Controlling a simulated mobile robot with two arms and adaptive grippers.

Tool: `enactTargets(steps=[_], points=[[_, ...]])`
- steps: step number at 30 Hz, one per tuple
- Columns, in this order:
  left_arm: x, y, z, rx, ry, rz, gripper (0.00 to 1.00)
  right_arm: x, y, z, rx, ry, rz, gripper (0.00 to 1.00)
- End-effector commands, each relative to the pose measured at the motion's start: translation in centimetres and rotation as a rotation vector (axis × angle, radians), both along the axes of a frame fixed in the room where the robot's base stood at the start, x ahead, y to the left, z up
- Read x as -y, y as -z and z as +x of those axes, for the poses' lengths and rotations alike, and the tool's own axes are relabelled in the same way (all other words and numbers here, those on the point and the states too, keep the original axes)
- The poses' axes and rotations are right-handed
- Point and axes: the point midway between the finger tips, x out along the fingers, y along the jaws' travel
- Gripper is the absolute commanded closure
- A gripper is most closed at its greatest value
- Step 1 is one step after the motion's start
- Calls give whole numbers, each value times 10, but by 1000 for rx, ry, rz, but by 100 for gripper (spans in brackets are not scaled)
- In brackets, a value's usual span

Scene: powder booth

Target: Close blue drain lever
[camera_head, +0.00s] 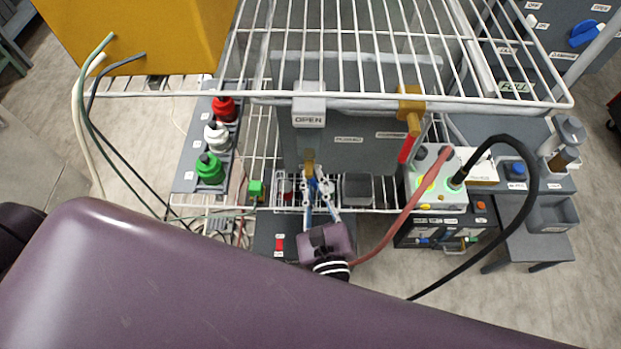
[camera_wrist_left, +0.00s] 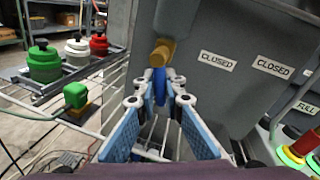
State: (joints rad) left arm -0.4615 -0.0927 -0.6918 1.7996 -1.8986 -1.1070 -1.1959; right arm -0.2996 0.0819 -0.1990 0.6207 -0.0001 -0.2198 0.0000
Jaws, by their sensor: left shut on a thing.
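The blue drain lever (camera_wrist_left: 159,86) shows in the left wrist view just below a brass valve body (camera_wrist_left: 162,52) on the grey cabinet. It points down and toward my wrist camera. My left gripper (camera_wrist_left: 160,92) has its fingertips closed around the lever, one on each side. In the head view the brass valve (camera_head: 309,158) sits low on the cabinet front, and my left gripper (camera_head: 319,186) reaches it from below. The lever is mostly hidden there by the fingers. My right gripper is in neither view.
The grey cabinet (camera_head: 357,157) carries CLOSED labels (camera_wrist_left: 217,61) and an OPEN sign (camera_head: 309,120). A red-handled brass valve (camera_head: 410,108) is to the right. A wire shelf (camera_head: 350,42) overhangs. Red, white and green knobs (camera_head: 210,168) stand left; red and black hoses run right.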

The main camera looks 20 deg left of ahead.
Motion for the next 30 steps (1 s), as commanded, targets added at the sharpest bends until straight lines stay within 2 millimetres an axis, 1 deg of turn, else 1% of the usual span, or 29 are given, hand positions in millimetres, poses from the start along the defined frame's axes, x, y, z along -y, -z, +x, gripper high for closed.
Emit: enactTargets(steps=[14,21,30], points=[[12,-8,3,126,1,-438,100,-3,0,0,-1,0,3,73],[17,-13,4,189,1,-657,100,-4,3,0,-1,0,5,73],[20,-19,5,256,0,-893,100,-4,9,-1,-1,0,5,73]])
